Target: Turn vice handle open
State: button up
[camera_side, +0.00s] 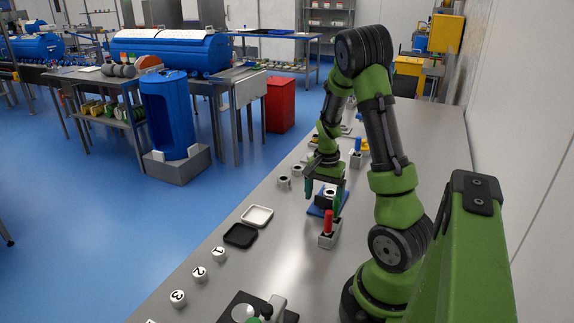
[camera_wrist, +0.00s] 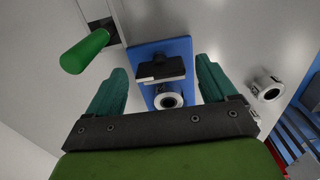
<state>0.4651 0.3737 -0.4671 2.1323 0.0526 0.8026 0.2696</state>
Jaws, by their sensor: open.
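My gripper (camera_side: 323,198) points down over a small blue plate (camera_side: 342,206). In the wrist view its two teal fingers stand wide apart, and my gripper (camera_wrist: 161,70) is empty. Between and beyond the fingers is the blue plate (camera_wrist: 178,48) with a dark clamp-like block (camera_wrist: 160,70), which looks like the vice. A white ring-shaped part (camera_wrist: 167,100) with a dark hole sits beside that block. I cannot make out a vice handle for certain. My fingers hide part of the plate in the side view.
In the wrist view a green upright grip (camera_wrist: 85,52) stands at upper left, and a white ring part (camera_wrist: 267,88) lies to the right. A red-handled grey block (camera_side: 328,238) stands in front of the plate. Black (camera_side: 240,235) and white (camera_side: 257,215) trays lie nearby.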

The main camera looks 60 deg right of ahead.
notch_tip(320, 180, up, 17)
dwell(0.4)
jog(key=shift+f, duration=0.1)
